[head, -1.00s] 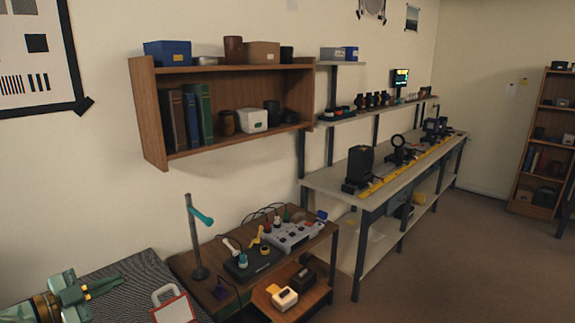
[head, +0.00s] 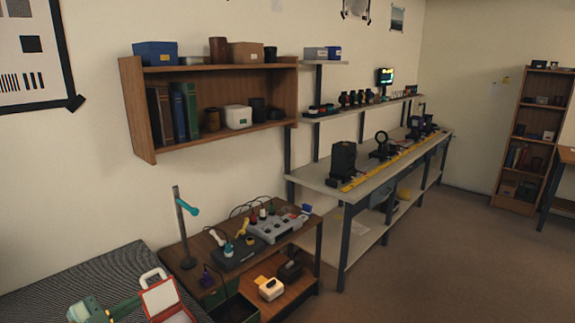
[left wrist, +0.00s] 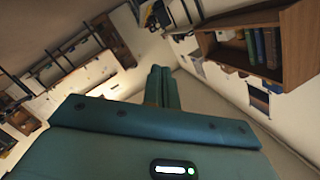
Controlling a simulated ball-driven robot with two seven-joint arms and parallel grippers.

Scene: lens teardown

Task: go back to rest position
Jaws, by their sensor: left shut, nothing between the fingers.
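My left gripper (head: 134,303) shows at the bottom left of the head view, teal. It is in front of the dark textured bench top, next to a small open red case (head: 160,297) with a white handle. I cannot tell how high it is above the bench. In the left wrist view its two teal fingers (left wrist: 161,74) are pressed together with nothing between them. They point toward the room and wall shelf. My right gripper is not in either view.
A small wooden desk (head: 204,243) holds a lamp stand (head: 183,230), a grey power box (head: 275,229) and tools. A wall shelf (head: 128,97) with books and boxes hangs above. A long workbench (head: 312,177) runs to the right. The floor at right (head: 440,240) is clear.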

